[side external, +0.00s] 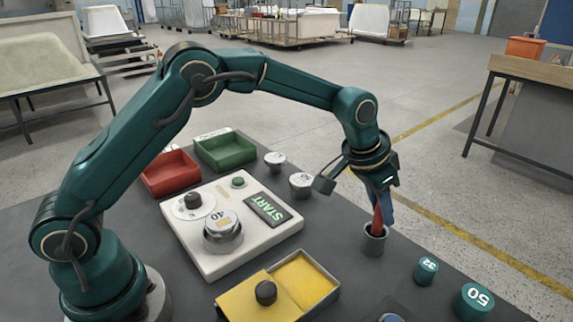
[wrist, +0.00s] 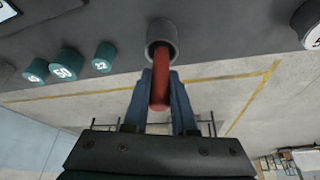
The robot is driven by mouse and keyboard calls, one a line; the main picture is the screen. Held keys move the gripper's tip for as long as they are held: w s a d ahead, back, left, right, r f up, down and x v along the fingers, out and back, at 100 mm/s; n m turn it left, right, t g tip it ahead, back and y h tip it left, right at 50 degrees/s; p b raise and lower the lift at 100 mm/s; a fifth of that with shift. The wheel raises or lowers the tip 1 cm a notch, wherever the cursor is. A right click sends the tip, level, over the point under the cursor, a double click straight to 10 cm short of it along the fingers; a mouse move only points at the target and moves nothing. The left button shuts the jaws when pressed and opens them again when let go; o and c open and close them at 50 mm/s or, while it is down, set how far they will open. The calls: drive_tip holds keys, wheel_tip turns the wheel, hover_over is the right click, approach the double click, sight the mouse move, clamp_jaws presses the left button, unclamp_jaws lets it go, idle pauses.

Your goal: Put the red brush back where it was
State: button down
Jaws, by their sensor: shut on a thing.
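The red brush (side external: 377,219) is upright in the side external view, its lower end at the mouth of a grey cup (side external: 374,243). My gripper (side external: 383,200) is shut on the brush from above. In the wrist view the red handle (wrist: 160,92) lies between the two blue fingers of my gripper (wrist: 158,100), and the grey cup (wrist: 161,32) is at its far end. The brush's lower end is hidden by the cup, so I cannot tell how deep it sits.
Teal weights marked 32 (side external: 426,270) and 50 (side external: 473,301) stand right of the cup. Grey-topped cylinders (side external: 301,184) stand behind left. A white panel (side external: 185,241) with a START plate, red (side external: 170,183) and green (side external: 225,160) trays, and a yellow-lined box (side external: 325,294) lie left.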

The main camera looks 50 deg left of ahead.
drive_tip(key=shift+f, duration=0.1)
drive_tip(key=c, duration=0.7)
unclamp_jaws()
drive_tip(key=shift+r, duration=0.45)
drive_tip(key=s+a+r, duration=0.5)
drive_tip(key=s+r, duration=0.5)
drive_tip(key=r, duration=0.3)
drive_tip(key=s+a+f+n, duration=0.1)
drive_tip(key=s+a, duration=0.1)
drive_tip(key=s, duration=0.3)
drive_tip(key=s+a+f+n+y, duration=0.1)
drive_tip(key=s+a+f, duration=0.1)
drive_tip(key=s, duration=0.3)
drive_tip(key=s+a+f+n+t, duration=0.1)
drive_tip(key=s+a+f, duration=0.1)
drive_tip(key=s, duration=0.4)
drive_tip(key=shift+s+f+n, duration=0.1)
drive_tip(key=shift+f+n, duration=0.05)
drive_tip(key=shift+n, duration=0.15)
